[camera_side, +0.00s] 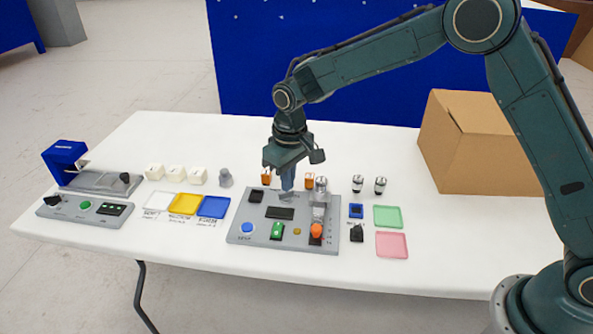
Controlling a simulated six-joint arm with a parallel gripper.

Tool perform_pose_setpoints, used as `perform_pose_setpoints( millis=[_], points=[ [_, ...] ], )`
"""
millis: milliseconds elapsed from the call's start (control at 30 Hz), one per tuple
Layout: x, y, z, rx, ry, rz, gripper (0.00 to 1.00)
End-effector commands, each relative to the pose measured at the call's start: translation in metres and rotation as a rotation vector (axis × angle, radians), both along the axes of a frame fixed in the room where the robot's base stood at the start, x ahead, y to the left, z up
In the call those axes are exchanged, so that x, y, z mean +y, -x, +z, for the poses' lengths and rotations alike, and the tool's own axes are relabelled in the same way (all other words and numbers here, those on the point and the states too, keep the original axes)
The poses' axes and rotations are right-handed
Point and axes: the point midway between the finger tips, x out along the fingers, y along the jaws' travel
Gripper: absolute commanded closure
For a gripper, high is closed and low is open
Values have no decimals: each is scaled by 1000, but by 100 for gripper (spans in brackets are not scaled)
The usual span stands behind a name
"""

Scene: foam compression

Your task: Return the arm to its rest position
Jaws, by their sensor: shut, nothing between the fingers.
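My gripper (287,184) points down over the back part of a grey control panel (262,231) near the middle of the white table. It is shut and holds nothing. The arm reaches in from the right and bends down at the wrist. The fingertips are close above the panel or touching it; I cannot tell which. The panel carries a blue button, a green switch, a dark display and an orange knob (316,231). A grey post with a metal top (320,187) stands just right of the gripper.
White foam cubes (175,173) and white, yellow and blue trays (214,207) lie left of the panel. A blue machine (66,158) stands far left. Green and pink trays (391,244) lie right. A cardboard box (475,145) stands at the back right, close to my arm. Air above the table's left is clear.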

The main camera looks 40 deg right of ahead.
Motion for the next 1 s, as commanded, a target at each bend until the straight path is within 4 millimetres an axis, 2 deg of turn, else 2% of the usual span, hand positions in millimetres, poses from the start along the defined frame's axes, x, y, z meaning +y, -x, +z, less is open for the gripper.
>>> perform_pose_setpoints(
  millis=[33,100,500,800,1000],
  points=[
    [-7,5,16,-14,-4,-8,100],
    [-15,12,34,-31,-8,-16,100],
    [-60,67,119,-120,-29,-66,100],
    [-90,121,165,-189,-40,-102,100],
    [-108,161,185,-235,-44,-126,100]
  ],
)
